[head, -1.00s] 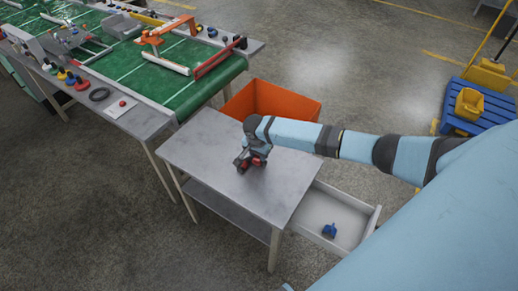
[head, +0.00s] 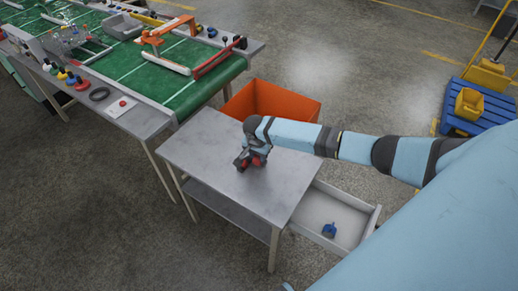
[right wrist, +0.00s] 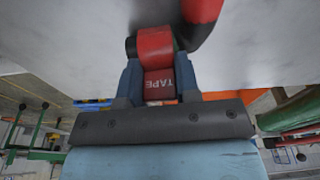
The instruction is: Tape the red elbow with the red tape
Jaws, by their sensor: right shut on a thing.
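My right gripper (head: 250,161) is low over the grey side table, pointing down. In the right wrist view its two blue-grey fingers (right wrist: 159,84) are shut on a red tape dispenser (right wrist: 159,84) marked "TAPE". The dispenser's red roll (right wrist: 155,44) sticks out past the fingertips. A red elbow (right wrist: 203,10) with a dark part below it lies close against the roll at the top of that view. I cannot tell whether they touch. In the head view the red pieces (head: 256,161) are small and partly hidden by the gripper. My left gripper is not in view.
The grey side table (head: 205,135) is otherwise bare. An open drawer (head: 350,207) at its right holds a blue dispenser-like piece (head: 329,230). An orange bin (head: 275,100) stands behind. A green conveyor (head: 150,75) with several fixtures runs at the upper left.

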